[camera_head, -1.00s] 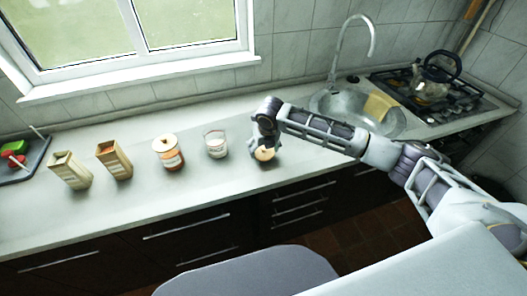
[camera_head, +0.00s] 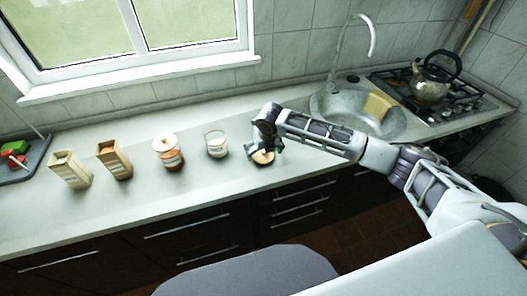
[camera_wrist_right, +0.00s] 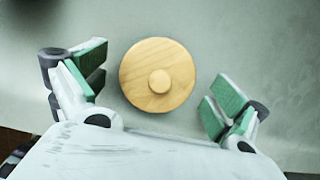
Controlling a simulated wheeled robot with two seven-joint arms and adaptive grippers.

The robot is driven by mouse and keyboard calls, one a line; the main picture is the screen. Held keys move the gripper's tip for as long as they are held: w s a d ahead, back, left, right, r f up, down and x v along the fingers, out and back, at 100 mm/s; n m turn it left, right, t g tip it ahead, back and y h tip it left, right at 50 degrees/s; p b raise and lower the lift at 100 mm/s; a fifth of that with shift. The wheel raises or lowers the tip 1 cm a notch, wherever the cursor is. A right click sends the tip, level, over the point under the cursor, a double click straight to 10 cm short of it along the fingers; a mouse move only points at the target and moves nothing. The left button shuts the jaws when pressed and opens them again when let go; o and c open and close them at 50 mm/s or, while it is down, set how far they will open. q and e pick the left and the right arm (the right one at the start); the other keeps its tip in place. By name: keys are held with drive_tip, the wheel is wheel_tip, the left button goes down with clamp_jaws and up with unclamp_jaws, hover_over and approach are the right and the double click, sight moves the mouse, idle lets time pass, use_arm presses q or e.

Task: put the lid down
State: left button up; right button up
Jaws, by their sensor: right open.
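The round wooden lid (camera_head: 262,157) with a small knob lies flat on the grey counter, near its front edge. In the right wrist view the lid (camera_wrist_right: 146,92) shows from above, knob up. My right gripper (camera_head: 264,147) is just above it. In the right wrist view its green-padded fingers stand wide apart, one on each side of the lid, with a gap on both sides, and nothing is held. My left gripper is not in view.
A sink (camera_head: 335,106) and a kettle (camera_head: 432,84) on a hob are to the right. The counter between the lid and the sink is clear.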

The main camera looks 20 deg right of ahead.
sight(266, 162)
drive_tip(key=v, duration=1.2)
idle(0.3)
drive_tip(key=shift+a, duration=0.15)
idle(0.5)
